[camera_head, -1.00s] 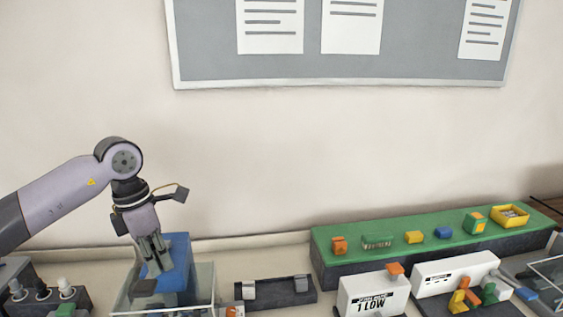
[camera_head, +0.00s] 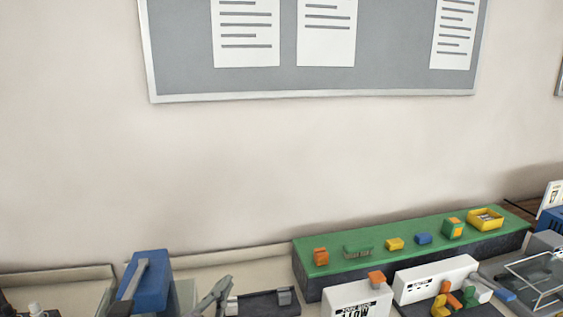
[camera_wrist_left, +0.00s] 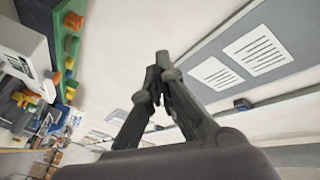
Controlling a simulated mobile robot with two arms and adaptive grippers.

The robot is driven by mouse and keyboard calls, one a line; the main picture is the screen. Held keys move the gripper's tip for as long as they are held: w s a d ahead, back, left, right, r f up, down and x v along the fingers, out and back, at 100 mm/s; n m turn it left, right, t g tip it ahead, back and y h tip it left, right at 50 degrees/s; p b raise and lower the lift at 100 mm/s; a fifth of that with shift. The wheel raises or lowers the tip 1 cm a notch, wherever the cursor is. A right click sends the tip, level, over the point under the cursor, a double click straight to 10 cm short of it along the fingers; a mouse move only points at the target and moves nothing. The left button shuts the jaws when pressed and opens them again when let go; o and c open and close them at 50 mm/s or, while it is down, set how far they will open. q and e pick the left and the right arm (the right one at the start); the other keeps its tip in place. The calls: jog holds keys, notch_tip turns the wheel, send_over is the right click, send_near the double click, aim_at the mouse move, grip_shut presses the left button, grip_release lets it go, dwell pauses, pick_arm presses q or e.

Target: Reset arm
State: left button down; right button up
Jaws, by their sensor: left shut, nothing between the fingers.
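The rest of my left arm is below the head view. My right gripper is in neither view.
A long green-topped bench block (camera_head: 375,260) carries several small coloured parts. White boxes (camera_head: 357,299) stand in front of it. A grey notice board (camera_head: 400,50) hangs on the wall.

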pick_arm(q)
jog(key=s+a+f+n+g+y, duration=0.25)
jog(key=s+a+f+g, duration=0.2)
jog(key=f, duration=0.35)
jog(key=s+a+f+n+g+y, duration=0.25)
jog(key=s+f+n, duration=0.2)
jog(key=f, duration=0.35)
jog(key=s+a+f+n+g+h, duration=0.1)
jog(key=s+f+g, duration=0.35)
jog(key=s, duration=0.45)
jog(key=s+a+f+n+g, duration=0.1)
jog(key=s+f+g, duration=0.35)
jog(key=s, duration=0.55)
jog(key=s+f+b+x, duration=0.1)
jog(key=s+x, duration=0.2)
jog(key=x, duration=1)
jog(key=s+b+x, duration=0.1)
jog(key=s+x, duration=0.2)
jog(key=x, duration=1.1)
jog(key=s+a+f+g+b, duration=0.1)
jog(key=s+a+f, duration=0.2)
jog(key=s+f, duration=1.4)
jog(key=shift+a+f+b, duration=0.25)
jog(key=shift+f+b, duration=0.15)
jog(key=shift+f, duration=0.55)
jog(key=c, duration=2.4)
grip_release()
jog(key=shift+s, duration=0.1)
